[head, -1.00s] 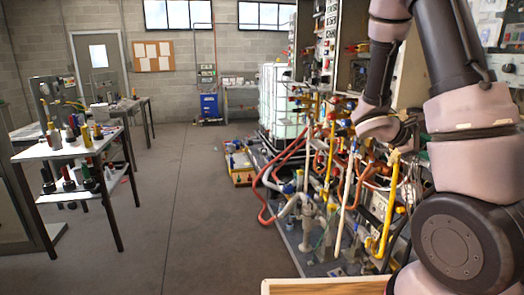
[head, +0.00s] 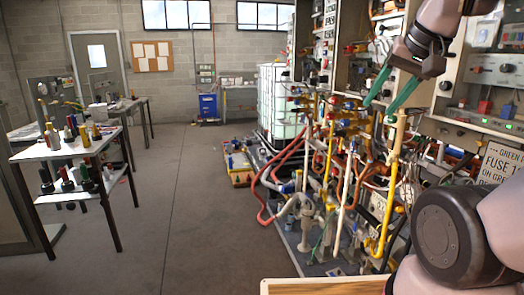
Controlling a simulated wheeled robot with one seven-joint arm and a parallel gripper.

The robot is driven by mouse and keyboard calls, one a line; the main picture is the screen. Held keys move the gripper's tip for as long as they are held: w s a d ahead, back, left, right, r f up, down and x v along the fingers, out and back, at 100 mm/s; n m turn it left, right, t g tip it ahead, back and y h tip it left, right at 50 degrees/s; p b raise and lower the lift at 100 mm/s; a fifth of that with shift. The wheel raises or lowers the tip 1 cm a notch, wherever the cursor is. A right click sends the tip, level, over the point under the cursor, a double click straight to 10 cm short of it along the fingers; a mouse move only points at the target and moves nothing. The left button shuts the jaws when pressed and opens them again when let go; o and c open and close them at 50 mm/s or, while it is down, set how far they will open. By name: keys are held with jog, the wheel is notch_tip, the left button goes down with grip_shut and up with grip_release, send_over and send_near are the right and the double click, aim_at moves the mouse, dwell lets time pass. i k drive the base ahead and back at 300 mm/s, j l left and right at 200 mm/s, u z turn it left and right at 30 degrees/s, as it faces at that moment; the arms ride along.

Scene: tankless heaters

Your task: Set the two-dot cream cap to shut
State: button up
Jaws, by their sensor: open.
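My gripper (head: 378,108) is in the upper right of the head view, with two green fingers spread apart and nothing between them. It points down and to the left, in front of the crowded pipes and panels. A cream-coloured upright pipe (head: 397,140) with a cap-like top stands just below and right of the fingertips. Another pale upright pipe (head: 344,180) stands further left. I cannot make out any dots at this size, so I cannot tell which part is the two-dot cream cap or how it is set.
Yellow pipes (head: 329,150), red hoses (head: 266,190) and valves crowd the right side. A panel with red and blue switches (head: 484,107) is at the right. A white shelf table (head: 60,148) with bottles stands at the left. The middle floor (head: 180,210) is clear.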

aim_at(391, 159)
jog(key=i+j, duration=0.25)
jog(key=j, duration=0.15)
jog(key=i+j, duration=0.2)
jog(key=j, duration=0.2)
jog(key=i+j+z, duration=0.1)
jog(key=i+j, duration=0.15)
jog(key=j, duration=0.15)
jog(key=i+j, duration=0.2)
jog(key=j, duration=0.2)
jog(key=i+j, duration=0.2)
jog(key=j, duration=0.2)
jog(key=i+j+z, duration=0.1)
jog(key=i+j, duration=0.15)
jog(key=j, duration=0.2)
jog(key=i+j, duration=0.2)
jog(key=j, duration=0.2)
jog(key=i+j, duration=0.2)
jog(key=j, duration=0.25)
jog(key=j+z, duration=0.15)
jog(key=z, duration=2.2)
jog(key=j, duration=0.1)
